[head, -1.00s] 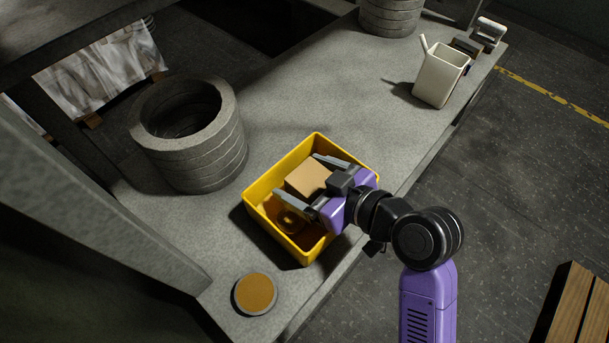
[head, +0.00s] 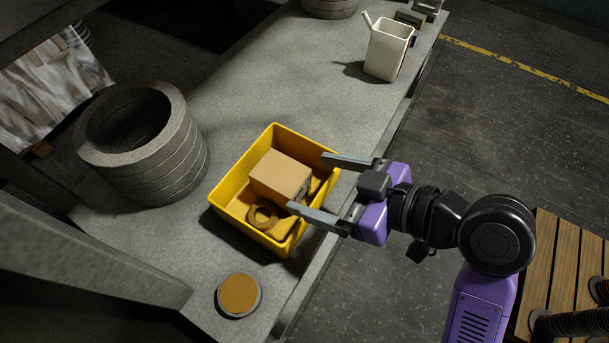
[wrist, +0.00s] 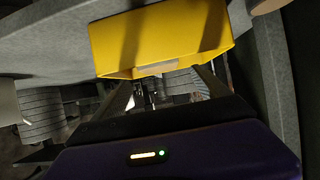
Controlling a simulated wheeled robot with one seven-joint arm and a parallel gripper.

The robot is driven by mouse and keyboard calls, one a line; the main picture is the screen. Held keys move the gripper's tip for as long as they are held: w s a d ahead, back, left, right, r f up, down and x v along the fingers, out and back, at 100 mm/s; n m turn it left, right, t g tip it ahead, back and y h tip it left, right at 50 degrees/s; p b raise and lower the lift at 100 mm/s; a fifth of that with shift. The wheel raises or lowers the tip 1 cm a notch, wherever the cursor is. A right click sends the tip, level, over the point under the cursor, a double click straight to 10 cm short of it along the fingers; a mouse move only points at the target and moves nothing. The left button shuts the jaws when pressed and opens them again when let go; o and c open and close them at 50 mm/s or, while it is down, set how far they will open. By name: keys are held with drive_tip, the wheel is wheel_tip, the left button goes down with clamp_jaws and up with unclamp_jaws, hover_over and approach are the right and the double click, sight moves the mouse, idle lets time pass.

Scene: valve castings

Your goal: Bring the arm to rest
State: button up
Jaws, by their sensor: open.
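My gripper (head: 308,185) is open, with nothing between its two grey fingers. In the head view its fingertips are at the right side of the yellow bin (head: 225,205), near the bench edge. In the wrist view the bin's yellow wall (wrist: 160,38) shows just beyond the fingers (wrist: 165,85). A tan box (head: 279,174) and a brown ring (head: 262,217) lie inside the bin. Whether the fingertips touch the bin rim, I cannot tell.
The grey bench (head: 255,85) bears a stack of grey rings (head: 165,165), a round disc with a brown top (head: 239,295) and a white container (head: 388,50). Open floor (head: 480,110) lies right of the bench. A slatted wooden platform (head: 560,265) is at the right.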

drive_tip(key=shift+d, duration=0.1)
idle(0.5)
drive_tip(key=w+d+r+m+t, duration=0.2)
drive_tip(key=w+t, duration=0.1)
drive_tip(key=w+r+m+t, duration=0.1)
drive_tip(key=w+r, duration=0.1)
drive_tip(key=shift+w+d+m+h, duration=0.1)
drive_tip(key=shift+d+m+h, duration=0.3)
drive_tip(key=s+d+f+m+t+h, duration=0.2)
drive_tip(key=d+m+t+h, duration=0.15)
drive_tip(key=d, duration=0.25)
drive_tip(key=s+d+f+m+t+h, duration=0.1)
drive_tip(key=s+d+m+t+h, duration=0.15)
drive_tip(key=d+m+h, duration=0.2)
drive_tip(key=s+d+f+g+h, duration=0.1)
drive_tip(key=s+d+f, duration=0.1)
drive_tip(key=s, duration=1)
drive_tip(key=s+d+f+g+h, duration=0.1)
drive_tip(key=s+f, duration=0.3)
drive_tip(key=s, duration=0.8)
drive_tip(key=shift+d+f, duration=0.4)
drive_tip(key=shift+d, duration=0.2)
